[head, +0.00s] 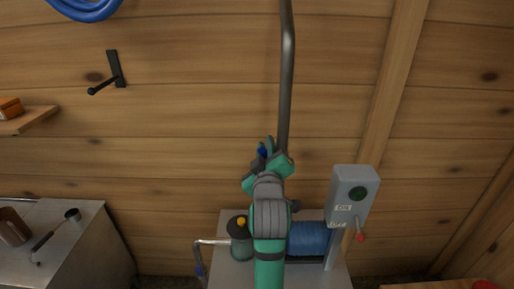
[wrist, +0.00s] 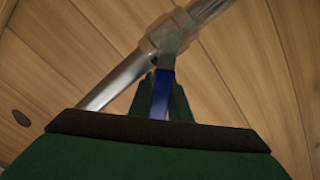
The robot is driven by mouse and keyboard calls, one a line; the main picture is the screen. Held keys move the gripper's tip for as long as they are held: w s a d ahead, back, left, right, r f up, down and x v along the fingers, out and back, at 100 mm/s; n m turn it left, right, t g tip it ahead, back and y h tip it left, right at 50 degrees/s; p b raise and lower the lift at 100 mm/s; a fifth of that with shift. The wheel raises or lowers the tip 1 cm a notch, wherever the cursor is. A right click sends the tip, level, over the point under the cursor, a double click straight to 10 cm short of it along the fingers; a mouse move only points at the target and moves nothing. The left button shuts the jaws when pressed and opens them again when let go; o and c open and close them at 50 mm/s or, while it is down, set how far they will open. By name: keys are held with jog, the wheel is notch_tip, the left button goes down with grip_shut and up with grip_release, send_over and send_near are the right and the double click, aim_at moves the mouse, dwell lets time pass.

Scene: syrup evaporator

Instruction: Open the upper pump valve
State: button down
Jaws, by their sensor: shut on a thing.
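The upper pump valve has a blue lever (wrist: 163,95) that stands out from a grey metal fitting (wrist: 172,35) on a pipe, in the wrist view. My gripper (wrist: 163,100) is shut on this blue lever, with a finger on each side of it. In the head view a bit of blue (head: 262,151) shows at my gripper (head: 268,146), beside the vertical grey pipe (head: 286,90). My arm hides the rest of the valve in the head view. I cannot tell how far the lever is turned.
Below are a pump bench (head: 225,272) with a blue motor (head: 308,238), a grey switch box (head: 352,190) on a post to the right, and a lower pipe with another blue lever (head: 200,270). A wooden wall (head: 190,120) stands close behind the pipe.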

dwell(0.3)
jog(key=c, duration=1.6)
grip_release()
jog(key=shift+c, duration=0.2)
jog(key=shift+d, duration=0.15)
jog(key=shift+d, duration=0.1)
